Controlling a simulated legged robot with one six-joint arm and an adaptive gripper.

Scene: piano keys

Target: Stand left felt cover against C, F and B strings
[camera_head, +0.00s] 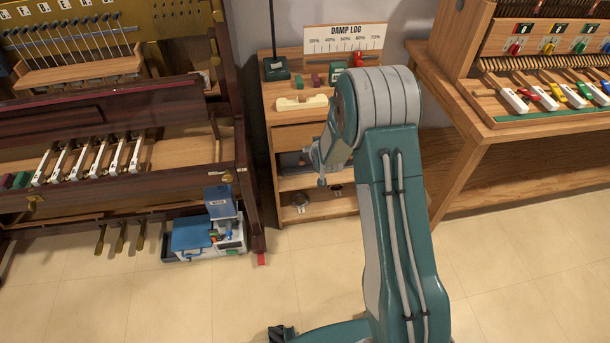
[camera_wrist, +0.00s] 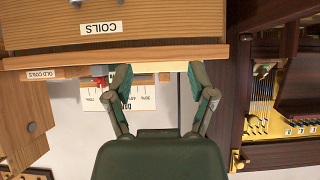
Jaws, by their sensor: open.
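An opened dark-wood piano (camera_head: 115,108) stands at the left of the head view. It has a row of strings or rods (camera_head: 70,40) below small labels, whose letters I cannot read surely. Small green (camera_head: 22,180) and red (camera_head: 6,181) blocks sit at its left edge, beside white keys (camera_head: 85,160). I cannot tell whether either is the left felt cover. Part of the piano, with fine strings (camera_wrist: 262,100), shows at the right of the upside-down wrist view. My gripper (camera_wrist: 157,72) is open and empty there, facing a wooden cabinet edge. My gripper is not clear in the head view.
A wooden cabinet (camera_head: 297,137) with a damp log board (camera_head: 345,38), small coloured blocks and a cream tool stands mid-back. A workbench (camera_head: 520,120) with coloured keys stands right. A blue-and-white box (camera_head: 207,238) sits on the floor by the piano. Tiled floor in front is clear.

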